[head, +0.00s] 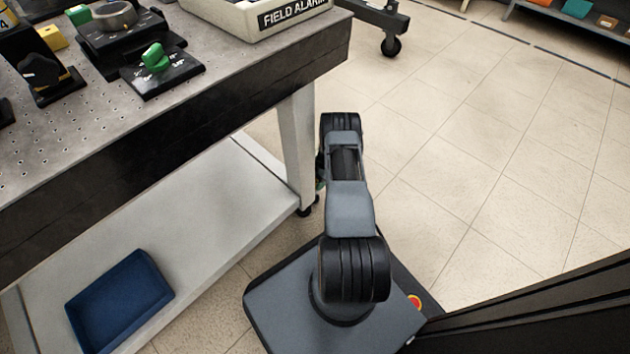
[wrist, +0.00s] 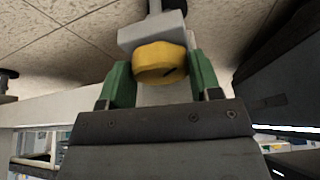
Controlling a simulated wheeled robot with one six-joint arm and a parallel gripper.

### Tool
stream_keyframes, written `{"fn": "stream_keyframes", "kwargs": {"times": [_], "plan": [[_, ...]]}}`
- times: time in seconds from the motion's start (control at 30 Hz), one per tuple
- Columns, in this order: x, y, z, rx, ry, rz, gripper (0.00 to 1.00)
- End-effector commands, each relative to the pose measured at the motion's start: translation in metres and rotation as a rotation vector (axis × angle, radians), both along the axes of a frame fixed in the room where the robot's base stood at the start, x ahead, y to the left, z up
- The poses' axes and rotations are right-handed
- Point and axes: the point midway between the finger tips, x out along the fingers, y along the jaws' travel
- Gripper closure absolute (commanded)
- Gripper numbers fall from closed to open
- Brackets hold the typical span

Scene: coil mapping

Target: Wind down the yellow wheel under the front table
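The yellow wheel (wrist: 160,63) is in the wrist view, below a grey block in the picture, with a dark mark on its face. My gripper (wrist: 160,68) has one green finger on each side of the wheel. The fingers stand apart at about the wheel's width, with little or no gap; whether they press on it I cannot tell. In the head view the wheel is hidden and my gripper lies behind my arm, with only a bit of green showing beside the table leg. The front table (head: 240,85) is at the left.
A lower shelf (head: 215,195) under the table holds a blue tray (head: 122,300). A green-handled black fixture (head: 160,70) and a "FIELD ALARM" box (head: 262,17) stand on top. The table leg (head: 297,145) is close to my arm. Tiled floor at the right is clear.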

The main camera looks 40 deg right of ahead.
Motion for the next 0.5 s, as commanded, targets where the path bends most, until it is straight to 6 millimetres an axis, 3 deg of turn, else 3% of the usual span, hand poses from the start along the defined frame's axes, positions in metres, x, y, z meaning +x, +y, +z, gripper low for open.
{"fn": "stream_keyframes", "kwargs": {"times": [0.2, 0.5], "plan": [[-0.0004, 0.0, 0.0, 0.0, 0.001, 0.0, 0.65], [-0.0017, -0.0001, 0.0, 0.002, 0.001, -0.141, 0.66]]}}
